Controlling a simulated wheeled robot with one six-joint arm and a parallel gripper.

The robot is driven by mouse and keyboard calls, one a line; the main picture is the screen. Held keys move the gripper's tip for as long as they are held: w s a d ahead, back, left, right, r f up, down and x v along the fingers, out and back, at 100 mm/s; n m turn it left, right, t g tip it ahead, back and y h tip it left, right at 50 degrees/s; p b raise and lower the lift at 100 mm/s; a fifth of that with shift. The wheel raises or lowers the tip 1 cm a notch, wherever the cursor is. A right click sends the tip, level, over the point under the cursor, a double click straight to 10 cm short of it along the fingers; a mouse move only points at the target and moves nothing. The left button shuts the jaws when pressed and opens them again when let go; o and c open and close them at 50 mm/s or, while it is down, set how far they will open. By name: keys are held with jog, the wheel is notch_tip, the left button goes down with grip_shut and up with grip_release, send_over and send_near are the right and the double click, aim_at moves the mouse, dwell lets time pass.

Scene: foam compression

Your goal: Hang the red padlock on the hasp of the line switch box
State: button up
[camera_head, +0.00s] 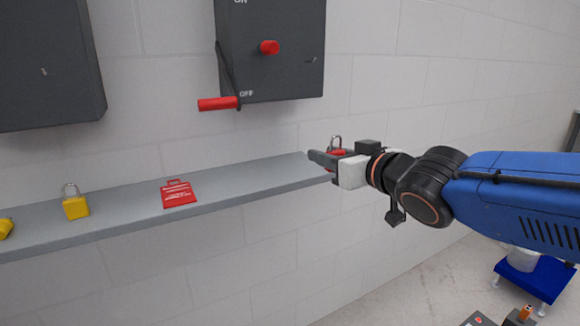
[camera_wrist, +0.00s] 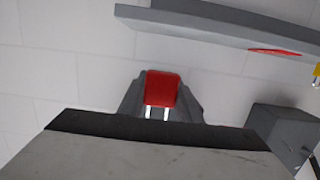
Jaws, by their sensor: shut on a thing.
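The red padlock (camera_head: 338,153) is between the fingers of my gripper (camera_head: 325,158), near the right end of the shelf, with its shackle pointing up. In the wrist view, the red padlock (camera_wrist: 162,87) sits between both fingers of my gripper (camera_wrist: 160,98), with the two shackle legs showing. The dark grey switch box (camera_head: 275,60) is on the wall, up and to the left of my gripper. Its red handle (camera_head: 218,104) points left beside the OFF mark, and a red knob (camera_head: 269,47) is on its front. I cannot make out the hasp clearly.
A grey shelf (camera_head: 245,178) runs along the wall below the boxes. It holds a red tag (camera_head: 178,193), a yellow padlock (camera_head: 75,206) and another yellow thing (camera_head: 6,228). A second dark box (camera_head: 48,65) is at left. The wall right of the switch box is clear.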

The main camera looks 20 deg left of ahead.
send_over(286, 165)
jog(key=shift+a+f, duration=0.1)
jog(key=shift+s+f, duration=0.1)
jog(key=shift+f, duration=3.15)
jog(key=shift+f, duration=0.15)
jog(key=o, duration=1.1)
jog(key=v, duration=1.7)
jog(key=shift+s+f, duration=0.15)
jog(key=shift+f, duration=0.15)
